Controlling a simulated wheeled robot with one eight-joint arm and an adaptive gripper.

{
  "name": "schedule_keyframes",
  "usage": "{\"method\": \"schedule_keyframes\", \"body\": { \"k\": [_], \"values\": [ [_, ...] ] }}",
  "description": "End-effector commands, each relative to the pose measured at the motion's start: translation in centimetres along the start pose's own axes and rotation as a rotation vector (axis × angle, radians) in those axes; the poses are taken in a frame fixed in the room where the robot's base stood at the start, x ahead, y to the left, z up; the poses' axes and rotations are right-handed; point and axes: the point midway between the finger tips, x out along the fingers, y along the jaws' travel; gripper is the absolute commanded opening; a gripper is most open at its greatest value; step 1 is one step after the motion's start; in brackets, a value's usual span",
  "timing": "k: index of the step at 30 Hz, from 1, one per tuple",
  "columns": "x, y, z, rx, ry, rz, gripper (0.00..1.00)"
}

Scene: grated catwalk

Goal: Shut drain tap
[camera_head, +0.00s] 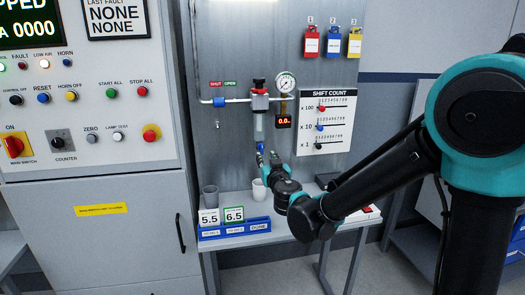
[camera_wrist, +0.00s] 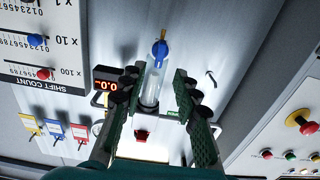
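The drain tap is a small blue fitting (camera_wrist: 159,48) under the clear filter bowl (camera_wrist: 151,88), in the wrist view, which shows the panel upside down. In the head view my gripper (camera_head: 266,163) is just below the bowl. Contact with the tap cannot be told.
A round gauge (camera_head: 285,82) and a red display (camera_head: 284,123) sit beside the regulator. A blue valve (camera_head: 219,101) is on the pipe at left, under SHUT and OPEN labels.

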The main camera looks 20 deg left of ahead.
Motion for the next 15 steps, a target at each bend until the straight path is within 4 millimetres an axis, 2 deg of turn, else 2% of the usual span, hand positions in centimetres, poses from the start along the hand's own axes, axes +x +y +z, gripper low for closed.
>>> {"method": "schedule_keyframes", "body": {
  "k": [6,12,15],
  "values": [
    [4.2,0.1,0.0,0.000,0.000,0.001,0.31],
    [6.7,0.0,0.0,0.000,0.000,0.001,0.31],
    [7.4,0.1,0.0,0.000,0.000,0.001,0.31]
  ]
}}
